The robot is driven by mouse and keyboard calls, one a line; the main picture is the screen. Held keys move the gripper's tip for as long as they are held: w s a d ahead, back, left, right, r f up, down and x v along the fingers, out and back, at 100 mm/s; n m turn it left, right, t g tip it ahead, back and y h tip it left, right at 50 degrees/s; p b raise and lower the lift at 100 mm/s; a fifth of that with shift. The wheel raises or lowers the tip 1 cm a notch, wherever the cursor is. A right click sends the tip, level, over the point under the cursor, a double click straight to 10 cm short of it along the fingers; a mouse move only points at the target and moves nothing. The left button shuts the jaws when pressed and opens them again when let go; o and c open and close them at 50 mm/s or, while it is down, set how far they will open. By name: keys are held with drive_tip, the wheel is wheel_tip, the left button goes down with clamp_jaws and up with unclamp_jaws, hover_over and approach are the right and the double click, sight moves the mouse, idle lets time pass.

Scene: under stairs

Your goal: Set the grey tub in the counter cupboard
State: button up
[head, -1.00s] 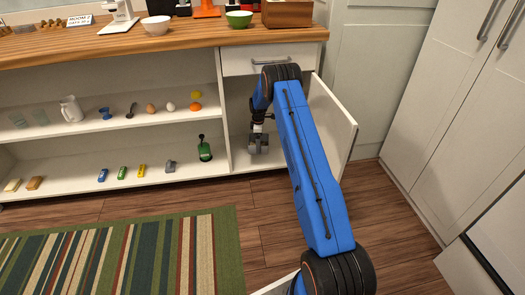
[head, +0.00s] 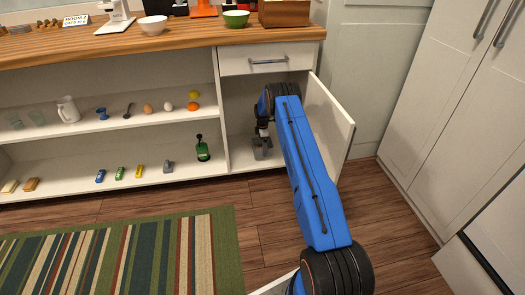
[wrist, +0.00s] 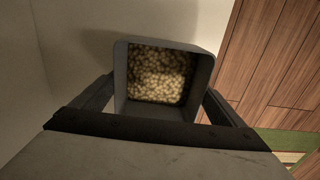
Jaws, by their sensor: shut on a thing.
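The grey tub is a square, open-topped dark grey container with beige grain-like bits inside. In the wrist view the tub (wrist: 122,75) sits between the two fingers of my gripper (wrist: 160,95), which is shut on it. In the head view the tub (head: 261,153) and my gripper (head: 262,137) are small, low in the opening of the counter cupboard (head: 238,110), partly hidden by my arm. The cupboard door (head: 332,120) stands open to the right. I cannot tell whether the tub touches the cupboard floor.
A drawer (head: 268,61) is shut above the opening. Open shelves to the left hold a green bottle-like item (head: 202,150), a white jug (head: 68,110) and several small things. The open door stands close to the right of my arm. A striped rug (head: 120,255) lies in front.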

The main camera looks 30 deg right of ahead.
drive_tip(key=shift+f, duration=1.65)
drive_tip(key=shift+f, duration=0.15)
drive_tip(key=o, duration=1.2)
wheel_tip(320, 180, up, 12)
drive_tip(key=shift+s, duration=0.1)
